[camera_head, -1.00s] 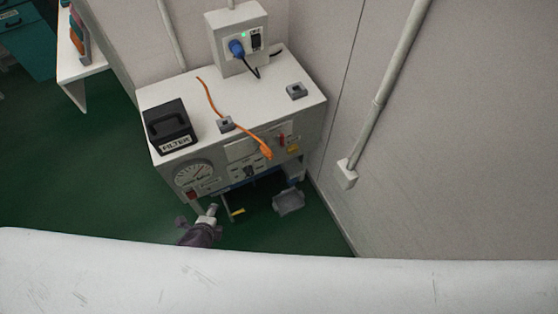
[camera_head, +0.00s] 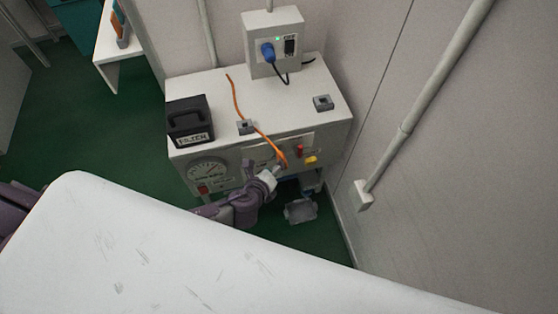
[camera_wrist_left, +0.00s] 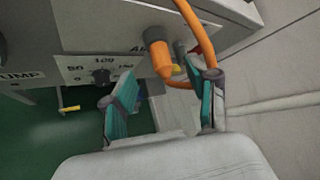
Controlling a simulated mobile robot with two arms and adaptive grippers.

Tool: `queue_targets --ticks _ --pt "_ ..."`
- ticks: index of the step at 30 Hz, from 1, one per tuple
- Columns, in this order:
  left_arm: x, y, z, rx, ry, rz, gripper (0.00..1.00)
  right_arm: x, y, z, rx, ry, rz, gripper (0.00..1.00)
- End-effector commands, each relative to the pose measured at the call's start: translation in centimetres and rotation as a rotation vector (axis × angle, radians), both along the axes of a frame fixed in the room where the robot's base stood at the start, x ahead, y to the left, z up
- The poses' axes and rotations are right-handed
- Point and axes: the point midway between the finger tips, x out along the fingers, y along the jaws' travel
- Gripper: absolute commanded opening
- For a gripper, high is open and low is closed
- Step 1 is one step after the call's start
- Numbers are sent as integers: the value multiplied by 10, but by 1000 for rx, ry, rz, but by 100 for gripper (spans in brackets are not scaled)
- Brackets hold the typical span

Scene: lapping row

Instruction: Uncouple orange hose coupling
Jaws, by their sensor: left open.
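The orange hose (camera_head: 240,101) lies across the white machine's top and hangs over its front edge. Its orange coupling (camera_wrist_left: 161,58) sits at the front panel in the left wrist view, with the hose looping down past it on the right. My left gripper (camera_head: 279,171) is in front of the panel, near the hose end. In the left wrist view its two teal-padded fingers (camera_wrist_left: 166,102) stand apart, the coupling ahead of and between them; I see no grip on it. The right gripper is not in view.
The white machine (camera_head: 222,96) carries a black filter box (camera_head: 190,122), a gauge (camera_head: 207,170) and grey clips. A wall box with a blue plug (camera_head: 267,52) stands behind. A wall with a conduit (camera_head: 405,132) is close on the right. A grey pedal-like item (camera_head: 300,211) lies below.

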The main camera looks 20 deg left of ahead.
Motion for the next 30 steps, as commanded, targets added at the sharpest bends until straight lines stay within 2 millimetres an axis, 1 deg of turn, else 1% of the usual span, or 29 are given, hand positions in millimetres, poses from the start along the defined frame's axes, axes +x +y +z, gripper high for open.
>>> queue_targets --ticks 1,3,9,15,22,29,30 --pt "10 -1 -6 0 -2 1 58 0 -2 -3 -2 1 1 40" --pt "20 -1 -12 0 -2 1 58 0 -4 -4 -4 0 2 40" --pt "41 -2 -25 -1 -1 1 58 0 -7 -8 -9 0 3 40" --pt "48 -2 -29 -1 0 1 58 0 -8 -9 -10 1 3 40" --pt "48 -2 -29 -2 0 1 58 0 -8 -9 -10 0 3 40" --pt "48 -2 -29 -2 0 1 20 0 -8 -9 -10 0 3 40" --pt "48 -2 -29 -2 0 1 13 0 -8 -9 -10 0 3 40"
